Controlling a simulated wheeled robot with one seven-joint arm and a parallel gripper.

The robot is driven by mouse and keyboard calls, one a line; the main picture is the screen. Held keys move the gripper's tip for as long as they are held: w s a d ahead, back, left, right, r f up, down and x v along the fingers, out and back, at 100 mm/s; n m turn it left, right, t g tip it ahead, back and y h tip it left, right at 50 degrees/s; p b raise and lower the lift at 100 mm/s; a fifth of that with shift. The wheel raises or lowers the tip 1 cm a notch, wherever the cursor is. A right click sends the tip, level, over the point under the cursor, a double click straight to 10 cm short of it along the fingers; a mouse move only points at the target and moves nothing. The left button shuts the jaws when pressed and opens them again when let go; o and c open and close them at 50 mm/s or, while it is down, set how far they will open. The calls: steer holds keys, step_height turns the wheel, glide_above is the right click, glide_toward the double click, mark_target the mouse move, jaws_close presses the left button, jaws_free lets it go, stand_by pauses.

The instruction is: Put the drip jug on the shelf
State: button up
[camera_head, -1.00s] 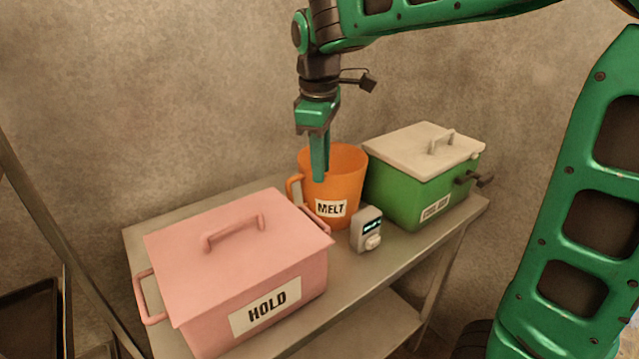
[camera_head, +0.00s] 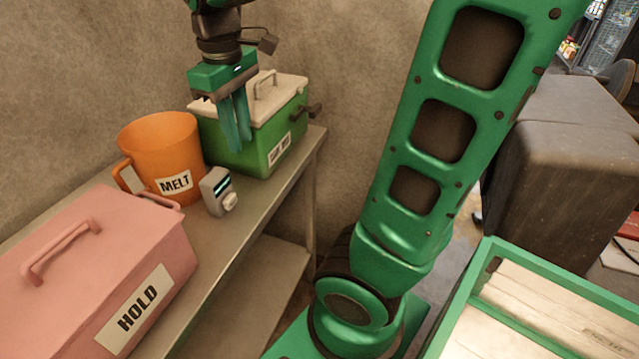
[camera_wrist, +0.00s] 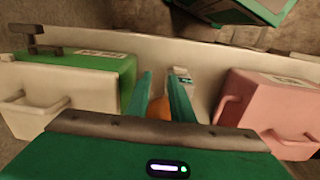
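The drip jug, an orange jug labelled MELT (camera_head: 160,140), stands upright on the metal shelf (camera_head: 262,215) with its handle to the left. In the wrist view, part of an orange surface (camera_wrist: 158,109) shows between the fingers, the rest hidden by my gripper. My gripper (camera_head: 238,148) points down to the right of the jug, in front of the green box, apart from the jug and empty. In the wrist view, its two fingers (camera_wrist: 161,78) stand apart with a clear gap.
A pink lidded box labelled HOLD (camera_head: 100,255) is left of the jug. A small grey device (camera_head: 215,191) sits at the jug's right. A green box with a pale lid (camera_head: 275,150) stands at the shelf's far end. A green crate (camera_head: 455,312) is at lower right.

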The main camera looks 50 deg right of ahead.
steer(key=s+d+f+m, duration=0.4)
steer(key=s+d, duration=0.1)
steer(key=s, duration=0.3)
steer(key=s+f+m, duration=0.1)
steer(key=s+m, duration=0.1)
steer(key=s, duration=0.1)
steer(key=s+d+f+m, duration=0.1)
steer(key=s+f, duration=0.1)
steer(key=s, duration=0.1)
steer(key=s+f+m, duration=0.2)
steer(key=s, duration=0.1)
steer(key=shift+d+m+y, duration=0.3)
steer(key=shift+y, duration=0.1)
steer(key=shift+c, duration=0.8)
steer(key=shift+d, duration=0.1)
